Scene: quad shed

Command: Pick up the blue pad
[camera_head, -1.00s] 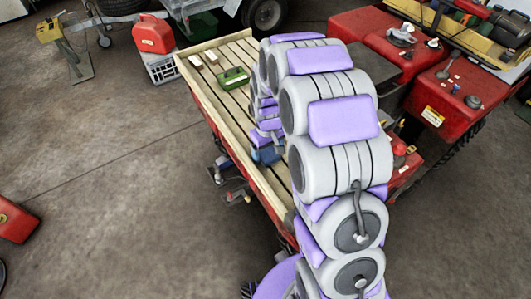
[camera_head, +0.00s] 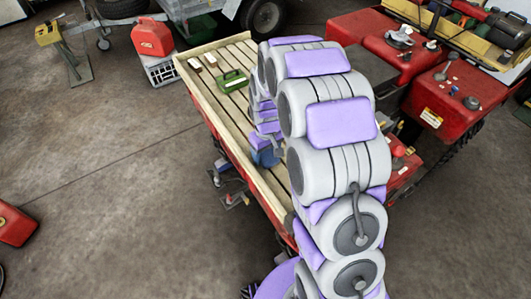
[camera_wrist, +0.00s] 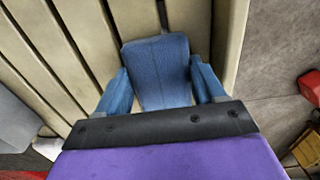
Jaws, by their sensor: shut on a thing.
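The blue pad (camera_wrist: 158,62) is a textured, rounded block between the two blue fingers of my gripper (camera_wrist: 161,82) in the wrist view. The gripper is shut on it, one finger at each side. The pad is over the pale wooden slats of the cart bed (camera_wrist: 60,45), near its side board; I cannot tell whether it still touches them. In the head view a small blue patch (camera_head: 264,157) shows at the end of my arm, low over the slats; my arm hides much of it.
A green object (camera_head: 231,80) and small blocks (camera_head: 203,61) lie at the bed's far end. A red can (camera_head: 152,37) on a crate stands beyond it. A red machine (camera_head: 445,85) is to the right. Open concrete floor lies left.

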